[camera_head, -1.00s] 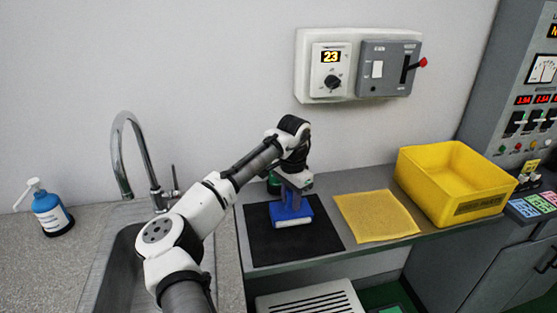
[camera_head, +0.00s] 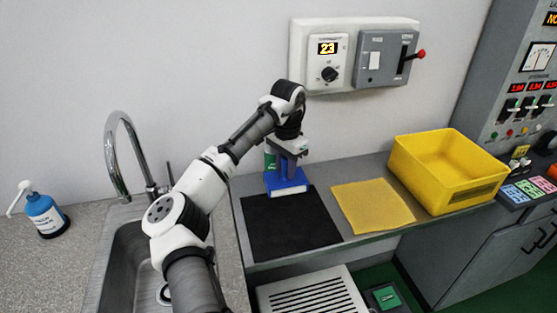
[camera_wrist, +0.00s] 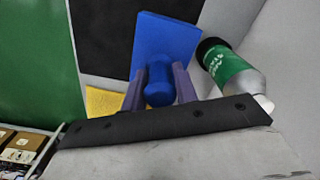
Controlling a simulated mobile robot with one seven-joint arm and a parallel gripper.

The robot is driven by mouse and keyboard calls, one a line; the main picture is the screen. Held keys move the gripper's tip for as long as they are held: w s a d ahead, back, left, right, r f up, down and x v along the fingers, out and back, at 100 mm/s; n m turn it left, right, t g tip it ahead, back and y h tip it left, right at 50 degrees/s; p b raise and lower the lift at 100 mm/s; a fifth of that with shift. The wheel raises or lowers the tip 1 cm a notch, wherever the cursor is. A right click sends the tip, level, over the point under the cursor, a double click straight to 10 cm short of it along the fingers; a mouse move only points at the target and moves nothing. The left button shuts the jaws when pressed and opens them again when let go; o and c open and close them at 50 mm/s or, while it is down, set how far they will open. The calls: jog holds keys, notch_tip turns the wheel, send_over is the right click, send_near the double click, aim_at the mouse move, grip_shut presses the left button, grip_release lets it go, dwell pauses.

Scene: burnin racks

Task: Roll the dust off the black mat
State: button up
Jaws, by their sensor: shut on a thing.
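The black mat (camera_head: 290,228) lies flat on the grey counter; no dust can be made out on it. My gripper (camera_head: 287,164) is shut on the handle of a blue roller tool (camera_head: 286,182) with a white roller below. The tool is at the mat's back edge, near the wall; I cannot tell whether it touches the mat. In the wrist view, the blue handle (camera_wrist: 159,85) sits between the fingers, the wide blue head (camera_wrist: 166,45) reaches beyond, and part of the black mat (camera_wrist: 102,38) shows beside it.
A green and grey bottle (camera_wrist: 234,68) stands close beside the tool, by the wall; the head view shows it partly behind my arm (camera_head: 270,160). A yellow cloth (camera_head: 372,206) lies right of the mat. A yellow bin (camera_head: 448,180) is farther right. The sink tap (camera_head: 128,150) is left.

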jog(key=shift+r, duration=1)
